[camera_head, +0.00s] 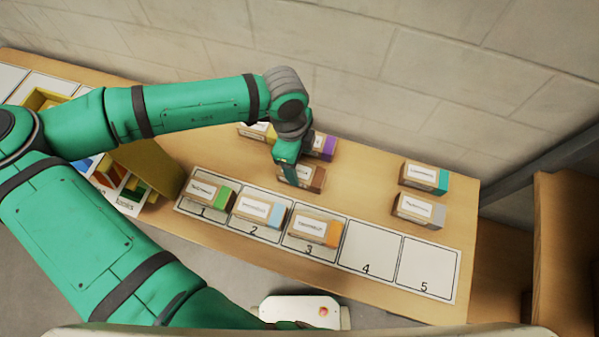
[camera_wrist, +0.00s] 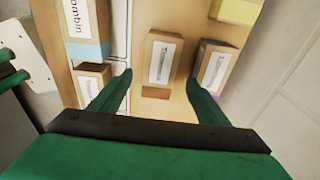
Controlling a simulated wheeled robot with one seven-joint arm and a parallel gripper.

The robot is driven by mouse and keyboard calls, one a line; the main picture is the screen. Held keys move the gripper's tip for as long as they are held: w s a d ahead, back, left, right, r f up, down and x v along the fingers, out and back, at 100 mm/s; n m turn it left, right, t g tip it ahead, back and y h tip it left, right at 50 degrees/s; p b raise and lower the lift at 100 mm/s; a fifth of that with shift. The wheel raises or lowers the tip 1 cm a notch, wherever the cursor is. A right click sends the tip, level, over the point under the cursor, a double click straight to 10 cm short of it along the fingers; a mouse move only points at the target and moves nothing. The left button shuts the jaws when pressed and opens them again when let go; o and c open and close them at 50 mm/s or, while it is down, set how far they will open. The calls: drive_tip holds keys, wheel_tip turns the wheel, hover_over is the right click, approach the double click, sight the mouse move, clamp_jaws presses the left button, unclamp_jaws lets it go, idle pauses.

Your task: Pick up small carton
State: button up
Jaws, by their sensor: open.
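A small carton with a white label and a brown end (camera_head: 303,178) lies on the wooden table behind the row of numbered squares. It also shows in the wrist view (camera_wrist: 162,60), between the fingers of my gripper (camera_wrist: 159,76). My gripper (camera_head: 287,172) is open and points down at this carton, with a finger on either side. I cannot tell whether the fingers touch it. In the head view my gripper hides part of the carton.
Cartons with green (camera_head: 208,192), blue (camera_head: 260,210) and orange (camera_head: 315,228) ends lie on squares 1 to 3. Purple-ended (camera_head: 322,146) and yellow-ended (camera_head: 258,132) cartons lie close behind. Teal-ended (camera_head: 424,177) and grey-ended (camera_head: 418,209) cartons lie right. Squares 4 and 5 are empty.

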sight(302, 171)
drive_tip(key=shift+s+d+f, duration=0.1)
drive_tip(key=shift+d+f, duration=0.3)
drive_tip(key=shift+f, duration=0.25)
drive_tip(key=shift+a+f, duration=0.1)
drive_tip(key=shift+f, duration=2.5)
drive_tip(key=shift+c, duration=0.2)
drive_tip(key=c, duration=1.4)
drive_tip(key=shift+o, duration=0.2)
drive_tip(key=shift+r, duration=0.1)
